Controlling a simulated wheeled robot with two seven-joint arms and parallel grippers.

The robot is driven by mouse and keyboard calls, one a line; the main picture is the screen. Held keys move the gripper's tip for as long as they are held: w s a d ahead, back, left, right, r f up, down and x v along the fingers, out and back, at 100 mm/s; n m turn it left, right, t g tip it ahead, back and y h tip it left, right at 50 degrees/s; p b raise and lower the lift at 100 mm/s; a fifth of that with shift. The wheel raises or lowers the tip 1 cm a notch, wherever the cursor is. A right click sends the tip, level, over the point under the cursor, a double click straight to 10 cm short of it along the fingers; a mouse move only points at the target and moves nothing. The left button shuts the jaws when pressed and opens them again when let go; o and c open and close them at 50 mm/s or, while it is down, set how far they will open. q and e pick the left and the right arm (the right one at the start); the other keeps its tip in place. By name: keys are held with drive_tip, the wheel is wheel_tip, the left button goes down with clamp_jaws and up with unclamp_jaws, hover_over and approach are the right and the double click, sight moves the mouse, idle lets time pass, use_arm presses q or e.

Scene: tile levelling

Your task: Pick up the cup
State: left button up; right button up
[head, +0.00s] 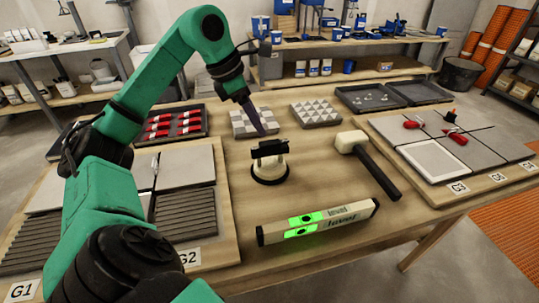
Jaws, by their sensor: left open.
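The cup appears to be the suction cup (270,170) near the middle of the table, with a black handle bar on top, a cream body and a black ring at its base. It stands upright on the wood. My left gripper (256,124) reaches down from the upper left and ends just behind and above the cup's handle. It is open, and I see nothing held in it. Its fingers show nearly edge-on, so the gap between them is hard to see. My right gripper is out of view.
A spirit level (318,222) lies in front of the cup and a white-headed mallet (368,163) lies to its right. Tile panels flank both sides. Bare wood surrounds the cup.

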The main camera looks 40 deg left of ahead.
sight(274, 152)
use_arm(q)
drive_tip(key=x, duration=1.1)
drive_tip(key=shift+d+f, duration=0.15)
drive_tip(key=shift+f, duration=0.1)
drive_tip(key=shift+w+f, duration=0.1)
drive_tip(key=shift+f, duration=0.2)
drive_tip(key=shift+r, duration=0.1)
clamp_jaws()
